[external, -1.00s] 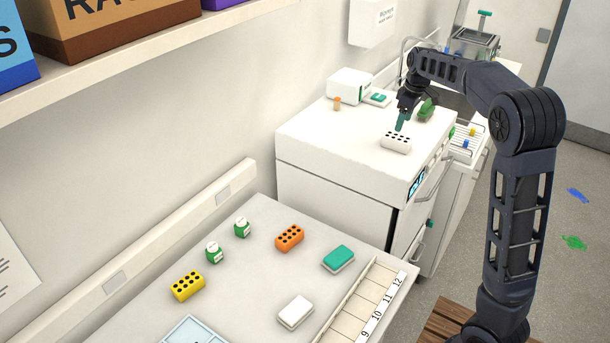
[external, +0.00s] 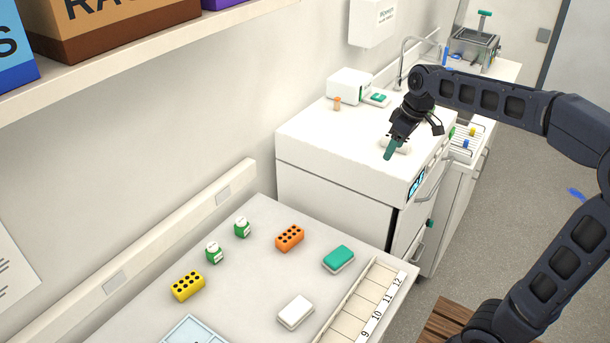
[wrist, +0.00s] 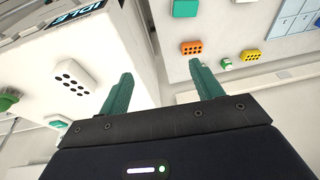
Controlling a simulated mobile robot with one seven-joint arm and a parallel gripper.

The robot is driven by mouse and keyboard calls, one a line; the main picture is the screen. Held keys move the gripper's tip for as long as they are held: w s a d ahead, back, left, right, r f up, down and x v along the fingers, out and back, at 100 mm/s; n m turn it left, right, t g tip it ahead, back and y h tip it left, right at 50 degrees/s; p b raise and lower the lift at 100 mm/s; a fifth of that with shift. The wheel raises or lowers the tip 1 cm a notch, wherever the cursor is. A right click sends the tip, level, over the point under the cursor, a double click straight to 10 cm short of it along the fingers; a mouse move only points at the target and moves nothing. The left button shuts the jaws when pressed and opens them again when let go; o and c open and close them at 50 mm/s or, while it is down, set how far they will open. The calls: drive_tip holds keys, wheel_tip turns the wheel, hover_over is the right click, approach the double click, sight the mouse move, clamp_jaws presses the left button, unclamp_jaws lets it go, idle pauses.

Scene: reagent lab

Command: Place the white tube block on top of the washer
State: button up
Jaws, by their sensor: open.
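The white tube block (wrist: 75,76), with dark round holes on its upper face, rests on the flat white top of the washer (external: 320,130). In the external view the block (external: 405,147) is partly hidden behind my gripper (external: 389,154). My gripper is open and empty, and tilted. In the wrist view its two green fingers (wrist: 162,84) are spread with nothing between them, and the block lies to their left, apart from them. The washer's IDLE display shows at the top of the wrist view (wrist: 78,22).
A white box (external: 349,86) and a small orange item (external: 337,103) stand at the washer's back. The nearer bench (external: 245,290) holds an orange block (external: 289,238), a yellow block (external: 187,286), green-and-white bottles, a teal-topped piece (external: 338,258) and a white piece (external: 295,311).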

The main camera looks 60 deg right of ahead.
drive_tip(key=s+a+f, duration=0.5)
drive_tip(key=s+a, duration=0.4)
drive_tip(key=a, duration=0.2)
drive_tip(key=s+a+f+t, duration=0.1)
drive_tip(key=s+a+f, duration=0.3)
drive_tip(key=s+a, duration=0.5)
drive_tip(key=shift+a+f+t+h, duration=0.3)
drive_tip(key=shift+a+f, duration=0.05)
drive_tip(key=shift+a, duration=0.7)
